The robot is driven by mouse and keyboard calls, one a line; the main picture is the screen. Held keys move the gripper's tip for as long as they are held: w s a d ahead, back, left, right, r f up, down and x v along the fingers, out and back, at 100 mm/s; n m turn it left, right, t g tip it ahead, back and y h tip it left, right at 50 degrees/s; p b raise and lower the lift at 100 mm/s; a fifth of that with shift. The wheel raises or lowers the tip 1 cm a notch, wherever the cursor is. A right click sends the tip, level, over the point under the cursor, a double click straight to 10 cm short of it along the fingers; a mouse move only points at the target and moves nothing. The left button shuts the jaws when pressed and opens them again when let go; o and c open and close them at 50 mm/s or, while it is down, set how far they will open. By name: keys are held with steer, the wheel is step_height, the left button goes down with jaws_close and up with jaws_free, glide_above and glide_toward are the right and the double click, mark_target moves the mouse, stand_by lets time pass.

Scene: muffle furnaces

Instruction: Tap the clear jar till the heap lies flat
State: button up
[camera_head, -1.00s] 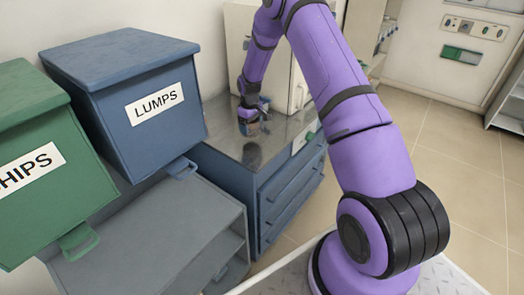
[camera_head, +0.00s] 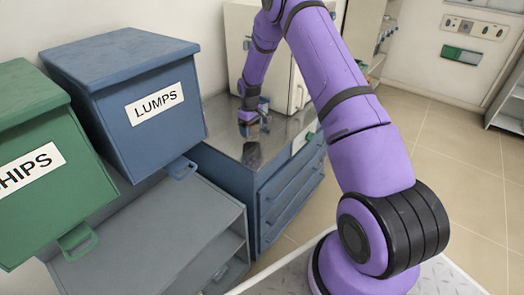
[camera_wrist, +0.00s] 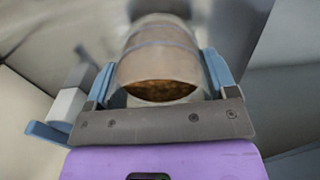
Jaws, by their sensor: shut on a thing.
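The clear jar (camera_wrist: 158,62) stands out in the wrist view, between the two blue fingers of my gripper (camera_wrist: 160,85). The gripper is shut on it. Brown grainy material (camera_wrist: 160,90) shows inside the jar; whether its surface is heaped or flat I cannot tell. In the head view my gripper (camera_head: 250,112) is small and far, with the jar (camera_head: 250,131) below it over the metal bench top (camera_head: 222,112). A dark reflection lies under the jar, and whether the jar touches the top is unclear.
A pale cabinet (camera_head: 238,38) stands behind the bench. A blue bin marked LUMPS (camera_head: 150,140) and a green bin partly reading HIPS (camera_head: 50,205) stand at the left. A grey open shelf (camera_head: 150,235) is below them. Floor is clear at the right.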

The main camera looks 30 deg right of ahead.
steer(key=shift+r, duration=0.8)
step_height(320, 180, down, 4)
steer(key=shift+c, duration=0.2)
steer(key=o, duration=1.1)
steer(key=shift+r, duration=0.15)
